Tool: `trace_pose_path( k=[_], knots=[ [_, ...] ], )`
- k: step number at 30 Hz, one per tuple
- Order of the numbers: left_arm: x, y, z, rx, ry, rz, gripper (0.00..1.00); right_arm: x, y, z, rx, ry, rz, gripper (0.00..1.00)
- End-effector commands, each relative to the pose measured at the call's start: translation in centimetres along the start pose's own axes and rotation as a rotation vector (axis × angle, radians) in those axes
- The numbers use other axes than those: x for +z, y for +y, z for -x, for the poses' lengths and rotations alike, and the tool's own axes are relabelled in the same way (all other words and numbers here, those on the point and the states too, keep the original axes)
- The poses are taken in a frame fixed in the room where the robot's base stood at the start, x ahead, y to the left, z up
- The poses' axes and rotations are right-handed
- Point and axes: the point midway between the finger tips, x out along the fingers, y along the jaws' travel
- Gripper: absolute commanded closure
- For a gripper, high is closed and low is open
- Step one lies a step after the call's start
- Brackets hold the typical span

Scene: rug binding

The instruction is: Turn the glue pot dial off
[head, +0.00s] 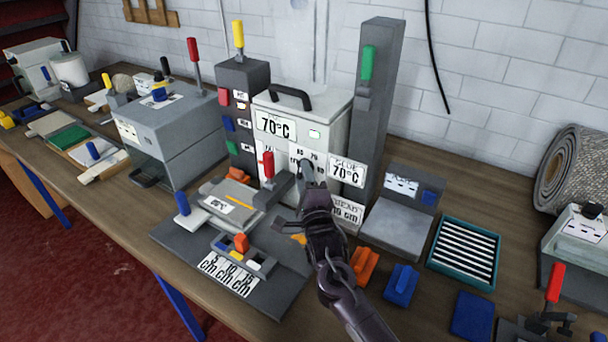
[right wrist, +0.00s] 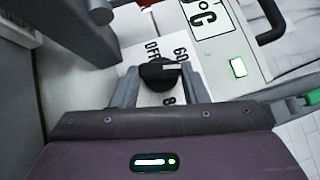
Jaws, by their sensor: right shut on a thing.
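The glue pot (head: 324,112) is a white box with a black top handle and a 70°C label, standing toward the back of the bench. Its dial (right wrist: 158,74) is a round black knob with a pale mark, on a white scale plate reading OFF, 60 and a partly hidden 8. The mark points right in the right wrist view, between 60 and the 8, away from OFF. My right gripper (head: 311,184) is at the pot's front; its two fingers (right wrist: 160,90) are shut on the dial's sides. It largely hides the dial in the head view. My left gripper is out of view.
A tall grey post (head: 378,100) with a green handle stands right of the pot. A grey column (head: 243,80) with coloured tabs stands left. A red-handled lever (head: 268,165) is close left of my gripper. Orange (head: 364,265) and blue (head: 401,284) blocks lie at the front.

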Motion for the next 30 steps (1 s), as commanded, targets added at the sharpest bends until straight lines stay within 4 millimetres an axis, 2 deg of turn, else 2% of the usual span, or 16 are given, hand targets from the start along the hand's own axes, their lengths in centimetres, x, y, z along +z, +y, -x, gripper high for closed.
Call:
trace_pose_path(
  k=[1, 3, 15, 22, 30],
  knots=[
    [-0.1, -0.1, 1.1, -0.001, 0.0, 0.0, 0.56, 0.1, -0.5, 0.0, 0.024, 0.0, 0.018, 0.83],
    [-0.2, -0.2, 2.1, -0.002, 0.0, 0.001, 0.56, 0.2, -0.7, 0.0, 0.058, 0.0, 0.052, 0.83],
    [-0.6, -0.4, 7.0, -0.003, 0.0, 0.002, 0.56, 0.3, -1.1, -0.1, 0.266, -0.001, 0.258, 0.83],
    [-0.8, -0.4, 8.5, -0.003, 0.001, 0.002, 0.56, 0.3, -1.0, -0.1, 0.344, -0.002, 0.337, 0.83],
    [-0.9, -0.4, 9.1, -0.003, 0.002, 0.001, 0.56, 0.2, -0.7, -0.1, 0.382, -0.002, 0.377, 0.83]
  ],
)
